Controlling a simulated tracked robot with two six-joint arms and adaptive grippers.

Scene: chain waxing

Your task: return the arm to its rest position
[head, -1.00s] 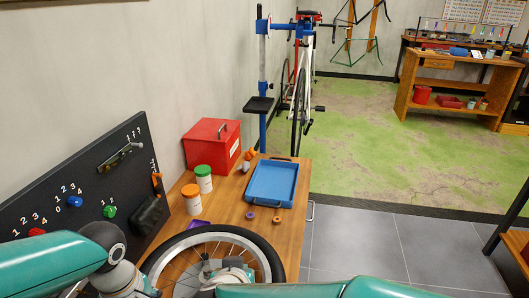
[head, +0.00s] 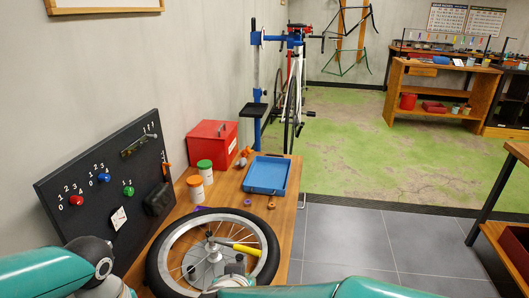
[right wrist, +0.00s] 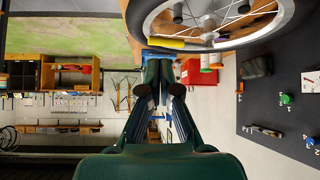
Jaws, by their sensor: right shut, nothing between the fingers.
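My teal left arm (head: 40,270) comes in at the lower left of the head view. Its gripper is not visible. My teal right arm (head: 330,288) runs along the bottom edge, with its wrist end by the near side of the bicycle wheel (head: 160,247). Its fingers cannot be made out there. In the right wrist view, my right gripper (right wrist: 161,92) is shut and empty. The wheel's tyre (right wrist: 262,38) shows above the fingers in that view, apart from them. A yellow-handled tool (head: 246,249) lies across the wheel; its yellow part also shows in the wrist view (right wrist: 167,44).
The wooden bench (head: 285,228) carries a blue tray (head: 267,175), a red box (head: 211,145) and two white jars with green (head: 205,170) and orange (head: 195,190) lids. A black pegboard (head: 80,190) stands left. Grey floor to the right is clear.

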